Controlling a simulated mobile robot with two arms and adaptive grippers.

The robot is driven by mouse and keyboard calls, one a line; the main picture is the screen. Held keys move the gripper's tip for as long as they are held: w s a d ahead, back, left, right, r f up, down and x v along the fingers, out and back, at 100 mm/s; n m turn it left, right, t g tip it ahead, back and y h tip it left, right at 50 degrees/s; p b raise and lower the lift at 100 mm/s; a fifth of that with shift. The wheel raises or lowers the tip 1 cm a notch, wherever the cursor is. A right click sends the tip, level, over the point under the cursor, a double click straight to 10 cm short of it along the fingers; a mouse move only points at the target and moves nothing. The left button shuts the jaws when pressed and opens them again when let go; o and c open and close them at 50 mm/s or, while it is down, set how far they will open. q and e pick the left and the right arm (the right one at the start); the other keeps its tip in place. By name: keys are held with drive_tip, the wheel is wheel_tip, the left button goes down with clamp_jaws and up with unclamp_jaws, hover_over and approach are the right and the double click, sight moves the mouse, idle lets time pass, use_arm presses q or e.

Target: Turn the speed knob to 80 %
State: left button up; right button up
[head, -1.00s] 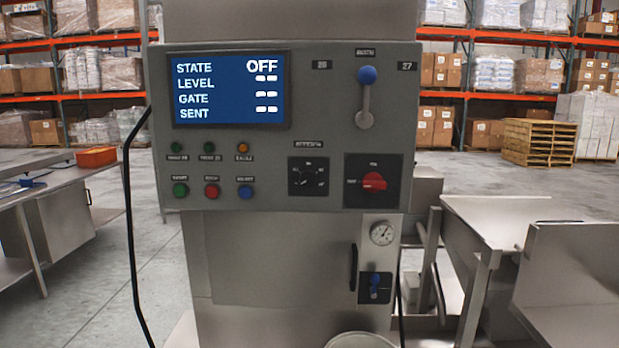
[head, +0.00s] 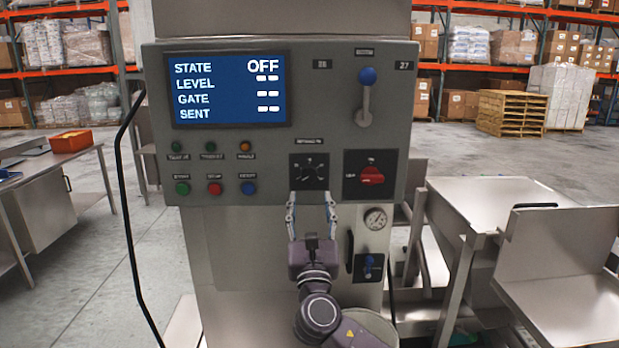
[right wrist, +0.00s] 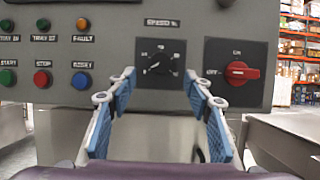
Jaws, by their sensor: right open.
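The speed knob (head: 309,172) is a small black dial on a dark square plate on the grey control panel (head: 230,140). In the right wrist view the knob (right wrist: 158,62) sits under a "SPEED %" label, and its pale pointer appears to aim to the lower left. My right gripper (head: 311,203) is open, with its blue-padded fingers pointing up just below the knob. In the right wrist view the fingers (right wrist: 160,84) stand apart on either side of and below the dial, with nothing between them. My left gripper is not in view.
Right of the dial is a red rotary switch (head: 372,180); above it is a blue-tipped lever (head: 367,95). Push buttons (head: 214,189) line the lower left of the panel. The screen (head: 228,88) reads STATE OFF. A pressure gauge (head: 375,218) sits below the panel.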

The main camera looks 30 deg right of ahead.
sight(309, 178)
drive_tip(key=p+x, duration=0.1)
drive_tip(key=x, duration=0.5)
drive_tip(key=shift+w+d+p, duration=0.1)
drive_tip(key=shift+d+p, duration=0.05)
drive_tip(key=shift+p, duration=0.2)
drive_tip(key=shift+w+d+r, duration=0.2)
drive_tip(key=shift+w+d, duration=0.1)
drive_tip(key=shift+w, duration=0.2)
drive_tip(key=shift+c, duration=0.6)
drive_tip(key=c, duration=1)
